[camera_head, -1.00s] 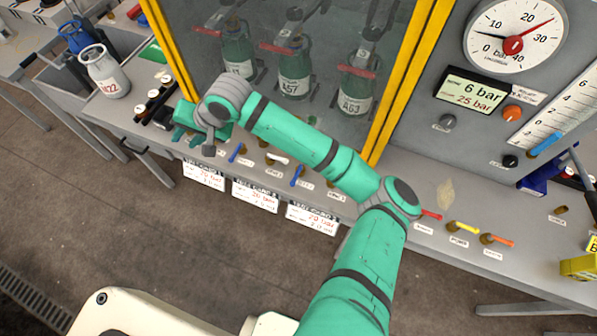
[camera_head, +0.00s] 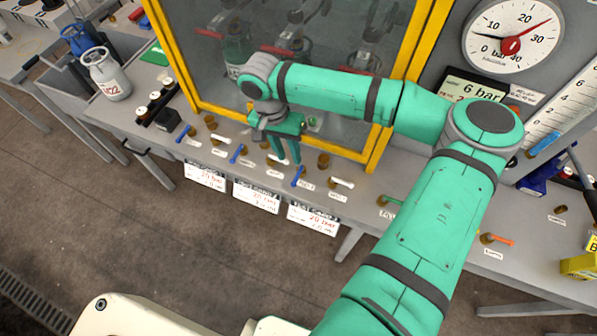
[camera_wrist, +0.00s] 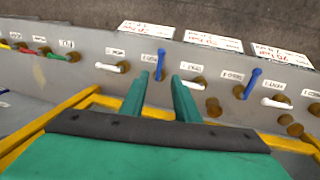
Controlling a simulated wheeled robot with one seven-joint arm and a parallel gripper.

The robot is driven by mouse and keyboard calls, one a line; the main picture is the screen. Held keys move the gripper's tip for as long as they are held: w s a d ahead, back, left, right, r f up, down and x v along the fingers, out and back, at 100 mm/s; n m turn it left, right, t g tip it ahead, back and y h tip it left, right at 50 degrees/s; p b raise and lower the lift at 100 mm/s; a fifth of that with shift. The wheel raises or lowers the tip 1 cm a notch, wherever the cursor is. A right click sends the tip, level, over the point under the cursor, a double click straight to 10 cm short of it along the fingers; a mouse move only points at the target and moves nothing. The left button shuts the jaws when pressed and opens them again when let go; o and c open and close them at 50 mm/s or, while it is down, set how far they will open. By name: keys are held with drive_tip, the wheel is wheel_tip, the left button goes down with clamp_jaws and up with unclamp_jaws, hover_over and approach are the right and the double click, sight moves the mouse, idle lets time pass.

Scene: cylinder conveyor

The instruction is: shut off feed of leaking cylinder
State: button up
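My gripper (camera_head: 289,161) points down over the front panel of the yellow-framed cabinet. Its two fingers are apart and empty, so it is open. In the wrist view my gripper (camera_wrist: 160,74) has the third blue valve handle (camera_wrist: 160,64) between and just beyond its fingertips; contact cannot be told. That handle shows just below the fingers in the head view (camera_head: 298,177). The middle blue handle (camera_head: 237,154) and left blue handle (camera_head: 183,133) are farther left. Green cylinders (camera_head: 237,50) stand behind the glass, partly hidden by my arm. No leak is clearly visible.
White handles (camera_head: 341,184) and brass knobs (camera_head: 323,160) stand close among the blue ones. Placards (camera_head: 313,217) hang on the front edge. The cabinet frame (camera_head: 375,150) rises behind. A display (camera_head: 475,90) reads 6 bar below a dial gauge (camera_head: 515,38). A grey cylinder (camera_head: 107,75) stands at left.

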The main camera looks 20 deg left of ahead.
sight(297, 176)
drive_tip(key=f, duration=0.3)
drive_tip(key=d+f, duration=0.1)
drive_tip(key=f, duration=0.2)
drive_tip(key=d+f, duration=0.1)
drive_tip(key=f, duration=0.2)
